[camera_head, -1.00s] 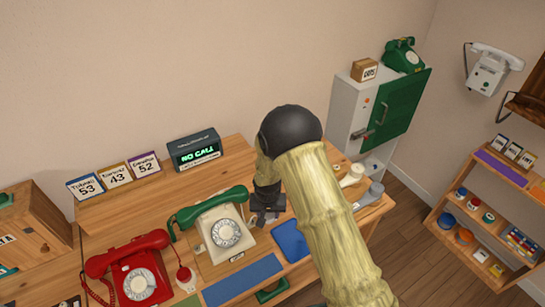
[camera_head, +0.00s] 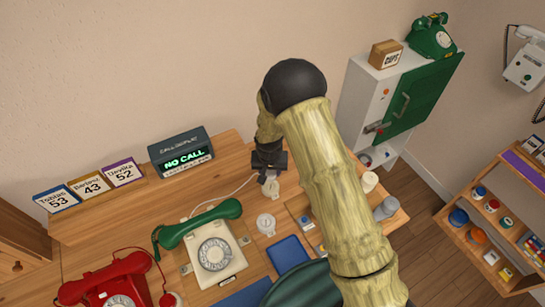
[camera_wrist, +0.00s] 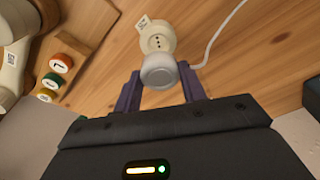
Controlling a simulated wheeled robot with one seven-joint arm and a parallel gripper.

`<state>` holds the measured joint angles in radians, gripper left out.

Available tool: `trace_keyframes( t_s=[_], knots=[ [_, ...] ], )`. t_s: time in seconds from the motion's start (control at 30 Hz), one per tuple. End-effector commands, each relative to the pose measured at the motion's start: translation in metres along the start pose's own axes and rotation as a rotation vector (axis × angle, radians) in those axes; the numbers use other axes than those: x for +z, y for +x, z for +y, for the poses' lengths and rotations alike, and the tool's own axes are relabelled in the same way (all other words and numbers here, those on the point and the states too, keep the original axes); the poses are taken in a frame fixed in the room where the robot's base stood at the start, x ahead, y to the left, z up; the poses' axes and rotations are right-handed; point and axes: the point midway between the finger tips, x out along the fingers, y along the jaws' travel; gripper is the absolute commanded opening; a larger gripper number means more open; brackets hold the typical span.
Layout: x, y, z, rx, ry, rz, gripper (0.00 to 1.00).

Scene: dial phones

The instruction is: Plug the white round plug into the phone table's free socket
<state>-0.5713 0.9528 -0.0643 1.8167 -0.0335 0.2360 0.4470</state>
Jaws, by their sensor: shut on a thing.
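The white round plug (camera_wrist: 158,71) is between the two purple fingers of my gripper (camera_wrist: 160,88) in the wrist view, and the gripper is shut on it. A white cable runs from it to the upper right there. In the head view the plug (camera_head: 270,186) shows just below my gripper (camera_head: 269,172). A round cream socket (camera_wrist: 156,38) with dark holes and a small tag is just beyond the plug in the wrist view. It also shows on the wooden phone table (camera_head: 110,213) in the head view (camera_head: 266,224), nearer the camera than the plug. The gap between plug and socket is unclear.
A cream phone with green handset (camera_head: 214,255) and a red phone (camera_head: 112,284) stand to the left. A call display (camera_head: 181,159) is behind. A blue pad (camera_head: 287,254) lies in front. Pale and grey upright items (camera_head: 386,208) stand right of my arm.

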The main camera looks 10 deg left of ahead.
Motion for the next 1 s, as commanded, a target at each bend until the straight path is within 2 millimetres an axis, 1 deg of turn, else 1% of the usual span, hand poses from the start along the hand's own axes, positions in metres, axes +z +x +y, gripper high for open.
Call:
trace_keyframes(
  t_s=[0.4,0.57,1.0],
  knots=[
    [0.001,0.000,-0.002,-0.001,-0.003,0.000,0.23],
    [0.001,0.004,-0.002,0.000,-0.003,0.000,0.23],
    [0.006,0.036,-0.002,-0.001,-0.003,0.000,0.23]
  ],
)
